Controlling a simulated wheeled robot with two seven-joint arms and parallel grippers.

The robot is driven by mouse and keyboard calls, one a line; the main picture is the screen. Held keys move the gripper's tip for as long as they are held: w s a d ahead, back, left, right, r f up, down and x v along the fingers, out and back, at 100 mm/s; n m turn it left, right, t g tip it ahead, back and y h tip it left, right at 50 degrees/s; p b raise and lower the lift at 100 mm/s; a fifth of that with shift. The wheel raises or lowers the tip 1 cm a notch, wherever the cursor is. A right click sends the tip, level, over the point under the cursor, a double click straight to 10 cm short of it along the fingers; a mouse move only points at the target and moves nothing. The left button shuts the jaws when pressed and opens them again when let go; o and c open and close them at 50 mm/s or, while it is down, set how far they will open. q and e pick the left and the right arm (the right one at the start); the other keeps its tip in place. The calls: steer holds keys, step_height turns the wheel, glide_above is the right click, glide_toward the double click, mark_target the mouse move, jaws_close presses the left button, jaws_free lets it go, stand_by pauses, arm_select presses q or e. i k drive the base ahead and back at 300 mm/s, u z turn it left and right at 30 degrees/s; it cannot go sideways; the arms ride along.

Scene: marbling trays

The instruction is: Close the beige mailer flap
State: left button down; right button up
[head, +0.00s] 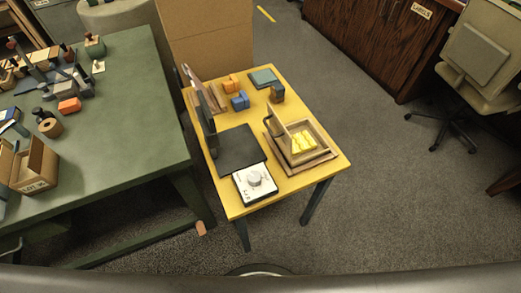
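The beige mailer (318,151) is a small open box on the right part of the yellow table. Yellow pieces (303,142) lie inside it. Its flap (277,132) appears to stand up along the left side of the box, so the box is open at the top. The mailer rests on a flat brown board or tray (297,168). Neither of my grippers shows in the head view.
The yellow table (309,183) also bears a dark mat (239,149) with an upright dark panel (207,128), a white device with a knob (254,184), and blue and orange blocks at the back. A cluttered green table (130,126) stands left.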

mark_target(276, 129)
steer(key=k, duration=1.2)
steer(key=z, duration=1.05)
